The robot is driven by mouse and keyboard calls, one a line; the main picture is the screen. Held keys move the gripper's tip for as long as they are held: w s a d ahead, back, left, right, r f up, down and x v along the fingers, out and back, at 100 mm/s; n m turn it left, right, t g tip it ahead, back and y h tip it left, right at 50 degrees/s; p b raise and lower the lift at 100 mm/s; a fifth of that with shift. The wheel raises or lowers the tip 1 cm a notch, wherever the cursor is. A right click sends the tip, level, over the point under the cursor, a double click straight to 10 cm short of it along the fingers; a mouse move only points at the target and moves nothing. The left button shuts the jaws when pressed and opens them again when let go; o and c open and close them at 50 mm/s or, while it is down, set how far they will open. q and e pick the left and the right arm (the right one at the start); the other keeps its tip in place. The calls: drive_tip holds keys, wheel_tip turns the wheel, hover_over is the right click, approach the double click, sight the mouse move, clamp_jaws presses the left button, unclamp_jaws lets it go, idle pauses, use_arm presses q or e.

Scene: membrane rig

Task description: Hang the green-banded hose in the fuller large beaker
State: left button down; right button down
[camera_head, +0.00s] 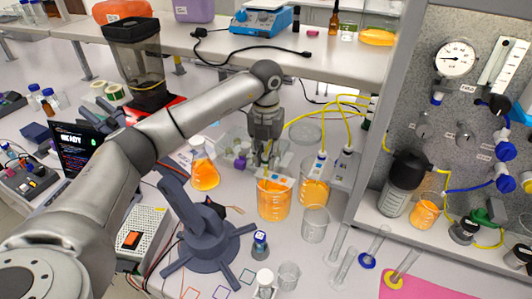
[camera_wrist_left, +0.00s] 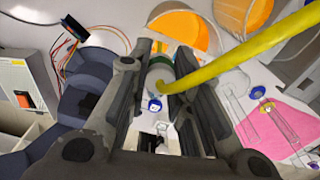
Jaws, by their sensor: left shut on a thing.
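My left gripper (camera_head: 264,155) is shut on the green-banded hose, above the large beaker of orange liquid (camera_head: 274,203). In the left wrist view the hose's pale end piece with a dark green band (camera_wrist_left: 160,72) sits between the fingers. Its yellow tube (camera_wrist_left: 245,45) runs off to the upper right. In the head view the gripper mostly hides this end, so I cannot tell whether it is inside the rim. A second beaker with orange liquid (camera_head: 313,192) stands just to the right, with a blue-banded hose end (camera_head: 320,162) at it. My right gripper is not in view.
An empty beaker (camera_head: 315,224) stands in front of the orange ones. An orange flask (camera_head: 204,172) and a dark blue stand (camera_head: 205,240) are to the left. The rig panel (camera_head: 455,95) is to the right. Cylinders (camera_head: 344,268) and a pink mat (camera_head: 430,290) lie at front right.

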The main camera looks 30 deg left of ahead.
sight(266, 166)
use_arm(q)
drive_tip(key=shift+f+b, duration=1.1)
drive_tip(key=shift+f, duration=1)
drive_tip(key=c, duration=1.2)
unclamp_jaws()
drive_tip(key=shift+c, duration=0.2)
wheel_tip(266, 166, up, 12)
drive_tip(key=shift+r, duration=0.1)
